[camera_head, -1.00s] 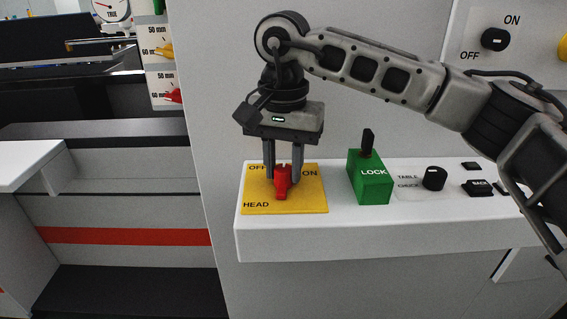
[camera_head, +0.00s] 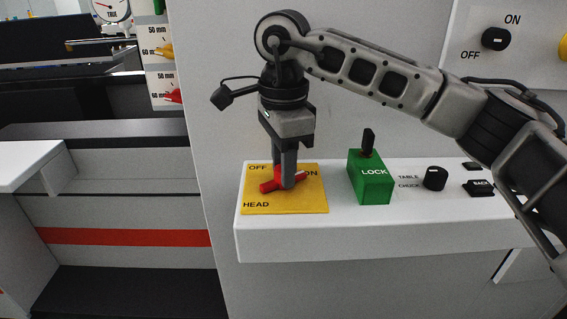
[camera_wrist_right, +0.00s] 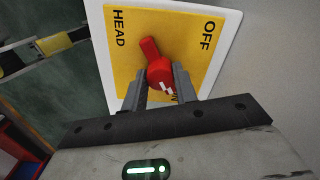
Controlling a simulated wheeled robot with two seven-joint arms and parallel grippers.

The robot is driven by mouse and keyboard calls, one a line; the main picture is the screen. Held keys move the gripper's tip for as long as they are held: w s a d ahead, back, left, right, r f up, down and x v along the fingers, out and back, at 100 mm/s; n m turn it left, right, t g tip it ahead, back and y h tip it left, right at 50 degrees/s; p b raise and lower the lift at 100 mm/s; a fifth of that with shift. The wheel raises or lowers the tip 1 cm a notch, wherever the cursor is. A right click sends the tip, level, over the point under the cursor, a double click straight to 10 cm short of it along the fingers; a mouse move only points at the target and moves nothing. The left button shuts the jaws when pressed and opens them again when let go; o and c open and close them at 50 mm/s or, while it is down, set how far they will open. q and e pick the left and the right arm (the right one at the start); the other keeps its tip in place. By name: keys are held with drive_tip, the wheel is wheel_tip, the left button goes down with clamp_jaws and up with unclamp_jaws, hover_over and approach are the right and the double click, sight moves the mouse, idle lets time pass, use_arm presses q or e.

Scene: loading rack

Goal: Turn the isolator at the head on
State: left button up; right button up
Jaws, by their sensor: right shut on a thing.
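The isolator is a red handle (camera_head: 271,185) on a yellow plate (camera_head: 256,207) marked OFF, ON and HEAD, on a white ledge. My right gripper (camera_head: 287,183) comes down on it from above and is shut on the red handle. In the right wrist view the handle (camera_wrist_right: 157,68) sits between the two fingers of the gripper (camera_wrist_right: 160,82). Its white-marked end lies towards the ON lettering, which the fingers and handle partly hide. In the head view the handle lies slantwise, its marked end towards ON at the right. My left gripper is not in view.
A green LOCK block (camera_head: 371,183) with a black lever stands right of the plate. Further right are a black TABLE/CHUCK knob (camera_head: 434,178) and a black BACK switch (camera_head: 478,188). An ON/OFF knob (camera_head: 495,40) is on the upper panel. The ledge front (camera_head: 330,240) is clear.

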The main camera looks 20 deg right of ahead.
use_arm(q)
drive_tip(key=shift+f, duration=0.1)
use_arm(e)
drive_tip(key=m, duration=0.5)
drive_tip(key=shift+m, duration=0.3)
drive_tip(key=shift+r, duration=0.1)
drive_tip(key=o, duration=1)
drive_tip(key=shift+c, duration=0.2)
use_arm(q)
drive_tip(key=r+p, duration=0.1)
drive_tip(key=p, duration=0.2)
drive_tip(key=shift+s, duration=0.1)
use_arm(e)
wheel_tip(320, 180, up, 16)
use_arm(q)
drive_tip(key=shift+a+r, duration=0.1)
